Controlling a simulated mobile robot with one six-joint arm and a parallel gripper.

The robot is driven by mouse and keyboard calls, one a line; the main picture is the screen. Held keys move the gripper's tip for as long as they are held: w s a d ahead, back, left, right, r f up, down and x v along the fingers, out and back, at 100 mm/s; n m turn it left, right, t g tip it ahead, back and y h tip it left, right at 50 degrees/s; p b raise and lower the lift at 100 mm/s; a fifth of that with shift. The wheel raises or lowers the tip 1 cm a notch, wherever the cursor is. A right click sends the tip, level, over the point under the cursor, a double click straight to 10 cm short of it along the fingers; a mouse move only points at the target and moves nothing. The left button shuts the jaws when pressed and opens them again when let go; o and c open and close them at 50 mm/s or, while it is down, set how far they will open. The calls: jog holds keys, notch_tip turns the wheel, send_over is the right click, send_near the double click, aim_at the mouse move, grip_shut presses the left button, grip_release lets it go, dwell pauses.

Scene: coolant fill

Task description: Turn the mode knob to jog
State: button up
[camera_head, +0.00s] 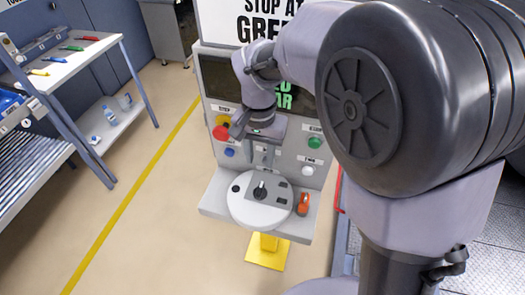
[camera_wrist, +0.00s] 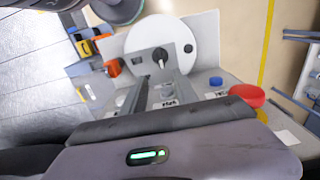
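The part of the panel behind my gripper is partly hidden.
The console panel has a red mushroom button (camera_head: 221,132), a blue button (camera_head: 230,152), a green button (camera_head: 315,143) and a white button (camera_head: 307,170). An orange object (camera_head: 303,204) stands right of the disc. A table with markers (camera_head: 72,60) is at the left.

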aim_at(260, 188)
notch_tip(260, 188, down, 14)
jog(key=b, duration=0.3)
jog(key=shift+r+b, duration=0.1)
jog(key=shift+b, duration=0.2)
grip_shut()
jog(key=shift+r, duration=0.1)
dwell(0.8)
